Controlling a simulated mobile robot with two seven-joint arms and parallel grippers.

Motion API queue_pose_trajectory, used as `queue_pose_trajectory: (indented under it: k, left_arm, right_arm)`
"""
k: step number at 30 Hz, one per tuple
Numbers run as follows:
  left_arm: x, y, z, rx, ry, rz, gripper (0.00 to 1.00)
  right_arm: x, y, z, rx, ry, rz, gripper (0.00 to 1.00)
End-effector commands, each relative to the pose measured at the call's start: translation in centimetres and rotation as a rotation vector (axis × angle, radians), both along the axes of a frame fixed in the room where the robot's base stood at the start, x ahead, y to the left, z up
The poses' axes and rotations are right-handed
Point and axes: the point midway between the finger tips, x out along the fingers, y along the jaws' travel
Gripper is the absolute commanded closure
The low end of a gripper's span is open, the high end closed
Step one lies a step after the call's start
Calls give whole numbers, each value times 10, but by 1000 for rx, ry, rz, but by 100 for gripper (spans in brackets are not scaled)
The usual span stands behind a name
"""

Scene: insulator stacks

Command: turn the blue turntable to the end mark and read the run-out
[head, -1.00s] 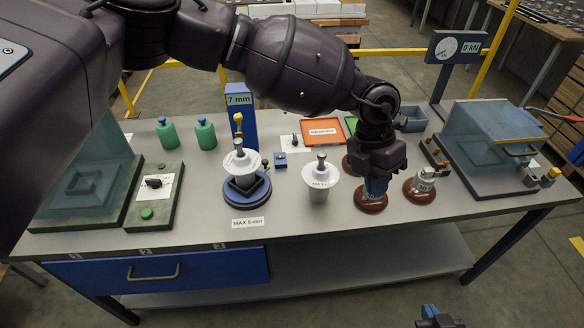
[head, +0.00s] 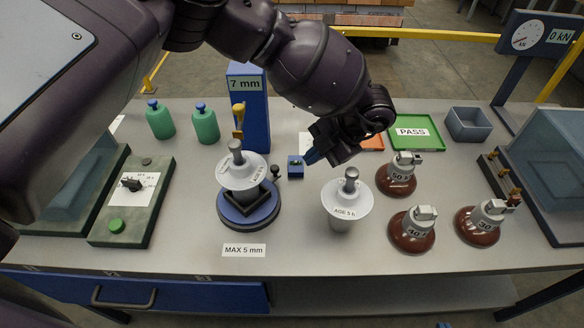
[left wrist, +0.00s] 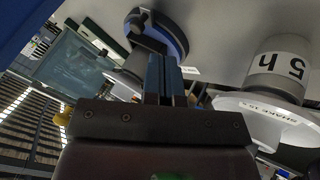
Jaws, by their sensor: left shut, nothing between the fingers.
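The blue turntable (head: 236,217) stands on the bench with a white insulator (head: 241,172) in a dark square holder on it. A small black knob (head: 276,170) is at its right rear edge. Behind it a blue post (head: 247,90) reads "7 mm", with a yellow piece (head: 239,118) in front. A "MAX 5 mm" label (head: 244,250) lies before the turntable. My right gripper barely shows at the bottom edge.
An "AGE 5 h" insulator (head: 346,203) stands right of the turntable. Several brown-based insulators, one of them here (head: 411,236), stand farther right. A green PASS tray (head: 410,133) and a grey bin (head: 468,124) are behind. A green-button box (head: 130,205) is left.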

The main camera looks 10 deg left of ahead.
Motion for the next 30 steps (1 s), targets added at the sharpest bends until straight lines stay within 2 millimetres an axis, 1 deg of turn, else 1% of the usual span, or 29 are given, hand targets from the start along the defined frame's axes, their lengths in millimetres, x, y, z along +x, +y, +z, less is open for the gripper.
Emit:
queue_pose_trajectory:
  k: [1,4,7,15,21,25,30]
  left_arm:
    - [0,0,-4,0,3,0,100]
    - [0,3,-6,0,2,0,100]
    - [-1,9,-14,0,2,2,100]
    - [-5,36,-51,0,5,2,100]
    - [-7,52,-71,0,3,1,100]
    - [-8,57,-79,0,2,2,100]
    - [-8,60,-82,-2,2,2,100]
  right_arm:
    - [-2,0,-2,-2,4,1,100]
    - [-2,-1,0,-3,2,2,100]
    - [-4,-2,0,-5,4,3,100]
    - [-10,-3,-8,-6,22,0,100]
    - [-5,-1,-9,-2,19,0,100]
    - [0,2,-7,3,9,1,100]
    - [2,3,-6,7,4,-2,100]
